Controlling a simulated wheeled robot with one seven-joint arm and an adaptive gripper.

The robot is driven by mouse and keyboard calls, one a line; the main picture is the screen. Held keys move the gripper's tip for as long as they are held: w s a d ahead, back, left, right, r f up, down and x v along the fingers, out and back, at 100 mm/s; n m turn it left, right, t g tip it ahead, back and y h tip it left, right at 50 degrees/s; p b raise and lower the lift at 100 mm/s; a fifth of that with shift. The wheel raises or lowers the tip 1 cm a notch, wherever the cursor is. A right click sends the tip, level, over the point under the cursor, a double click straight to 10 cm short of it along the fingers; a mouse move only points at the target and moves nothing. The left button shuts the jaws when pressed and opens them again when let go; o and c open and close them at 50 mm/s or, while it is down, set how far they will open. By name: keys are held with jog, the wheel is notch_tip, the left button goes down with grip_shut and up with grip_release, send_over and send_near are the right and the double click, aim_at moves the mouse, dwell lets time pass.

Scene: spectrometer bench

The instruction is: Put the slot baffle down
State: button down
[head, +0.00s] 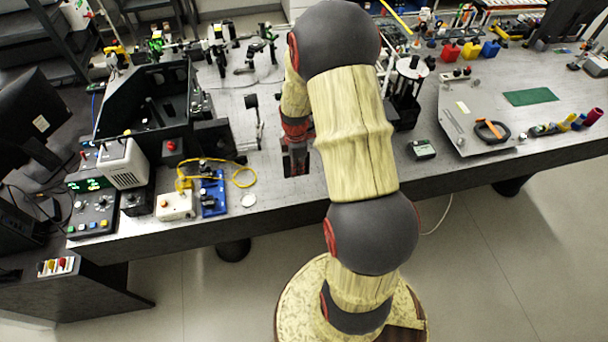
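My gripper (295,168) points down over the middle of the bench (232,178), close to its front part. Its fingers are dark and small in this view, and part of the wrist is hidden behind my own arm. I cannot tell whether the fingers are open or shut, or whether a dark plate is between them. I cannot make out the slot baffle for certain. A small black plate on a post (252,101) stands on the bench left of and behind my gripper.
A black open enclosure (148,105) and control boxes (122,163) stand at the left. A yellow cable (243,178) and a blue board (213,194) lie near the front edge. A small dark meter (421,149) and a metal plate (470,135) are at the right.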

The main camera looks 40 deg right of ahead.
jog(key=d+f, duration=0.3)
jog(key=shift+s+f, duration=0.1)
jog(key=shift+f, duration=1.65)
jog(key=shift+f, duration=0.2)
jog(key=c, duration=2)
grip_release()
jog(key=shift+c, duration=0.2)
